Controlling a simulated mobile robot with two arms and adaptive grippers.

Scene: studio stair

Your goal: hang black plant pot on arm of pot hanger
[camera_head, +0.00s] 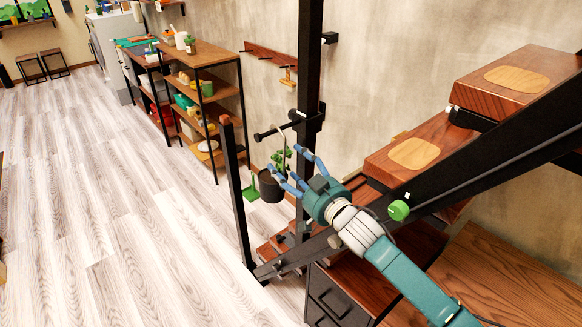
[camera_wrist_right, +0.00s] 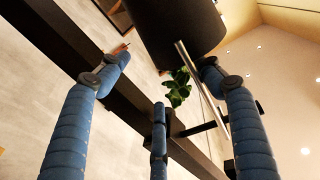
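The black plant pot (camera_head: 271,187), with a green plant and a thin grey handle, is upright in the head view, below the dark arm of the pot hanger (camera_head: 266,133). The handle top meets that arm; I cannot tell if it bears the weight. My right gripper (camera_head: 289,168) has its blue fingers spread at the pot's right side. In the right wrist view the pot (camera_wrist_right: 180,25) is above the spread fingers (camera_wrist_right: 163,76), and the handle passes close to one finger; contact is unclear. The hanger arm (camera_wrist_right: 198,128) shows behind. My left gripper is out of view.
A black upright post (camera_head: 308,70) rises beside the hanger arm, with a shorter post (camera_head: 236,190) to its left. Wooden stair treads (camera_head: 410,153) and a dark stringer are at the right. A shelf unit (camera_head: 215,90) stands behind. The floor at left is clear.

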